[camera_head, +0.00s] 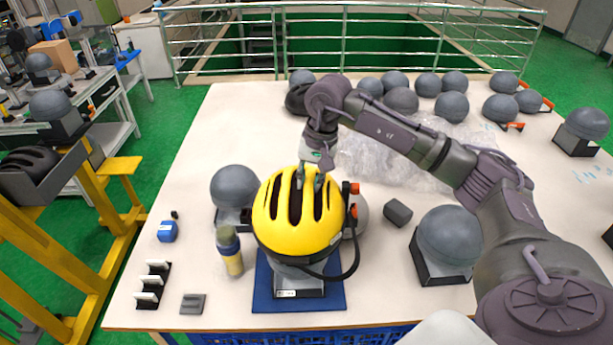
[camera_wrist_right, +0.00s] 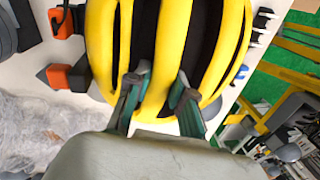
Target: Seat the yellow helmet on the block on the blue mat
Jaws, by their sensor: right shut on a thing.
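The yellow helmet (camera_head: 283,219) is over the grey block (camera_head: 298,280), which stands on the blue mat (camera_head: 262,299) at the front of the table. The helmet hides the top of the block, so I cannot tell whether they touch. A dark strap hangs from the helmet's right side. My right gripper (camera_head: 309,181) reaches down onto the helmet's top and is shut on the helmet at its vents. The right wrist view shows both fingers (camera_wrist_right: 158,95) in the slots between the yellow ribs (camera_wrist_right: 172,55). My left gripper is not in view.
A grey head form (camera_head: 235,186) and a bottle (camera_head: 229,252) stand left of the helmet. Another head form (camera_head: 450,236) and a small dark block (camera_head: 398,212) are to the right. Several head forms line the back. Plastic sheeting (camera_head: 385,155) lies behind.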

